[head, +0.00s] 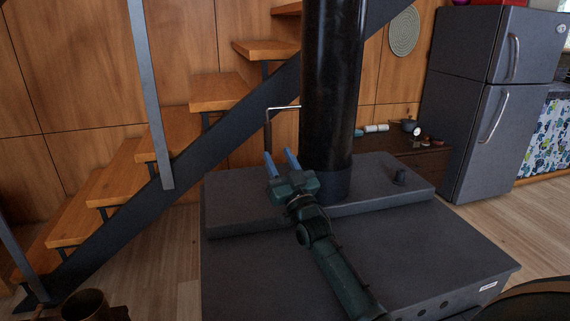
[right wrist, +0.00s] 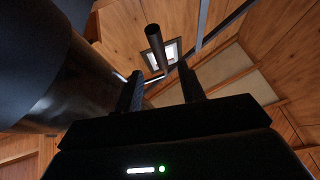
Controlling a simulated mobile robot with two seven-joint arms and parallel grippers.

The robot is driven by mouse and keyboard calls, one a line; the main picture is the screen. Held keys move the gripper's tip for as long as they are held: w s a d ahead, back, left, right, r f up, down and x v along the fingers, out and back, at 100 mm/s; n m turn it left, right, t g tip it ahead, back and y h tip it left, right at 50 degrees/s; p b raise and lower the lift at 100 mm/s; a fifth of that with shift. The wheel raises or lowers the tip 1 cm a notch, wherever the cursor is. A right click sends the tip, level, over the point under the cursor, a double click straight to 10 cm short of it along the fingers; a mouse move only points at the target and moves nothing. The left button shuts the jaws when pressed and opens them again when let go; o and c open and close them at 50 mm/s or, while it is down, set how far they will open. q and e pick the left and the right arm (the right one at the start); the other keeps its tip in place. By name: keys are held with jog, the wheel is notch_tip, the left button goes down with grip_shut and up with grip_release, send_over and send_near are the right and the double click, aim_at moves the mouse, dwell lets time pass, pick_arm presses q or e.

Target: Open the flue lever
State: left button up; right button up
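The flue lever is a thin bent metal rod with a dark handle (head: 268,130) hanging down at the left side of the black flue pipe (head: 331,90). My right gripper (head: 279,153) is open, with its two blue-looking fingers pointing up and away near the handle's lower end. In the right wrist view the dark handle (right wrist: 155,42) appears beyond the fingertips (right wrist: 160,75), between their lines and closer to the left finger. No grip on it shows; exact depth between fingers and handle is hard to tell. My left gripper is not in view.
A staircase with a dark stringer (head: 150,205) rises at left. A low dark cabinet (head: 410,152) and grey fridge (head: 480,130) stand at right.

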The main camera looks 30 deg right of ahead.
jog(key=v, duration=0.3)
jog(key=shift+s+f, duration=0.15)
jog(key=shift+s, duration=0.05)
dwell(0.3)
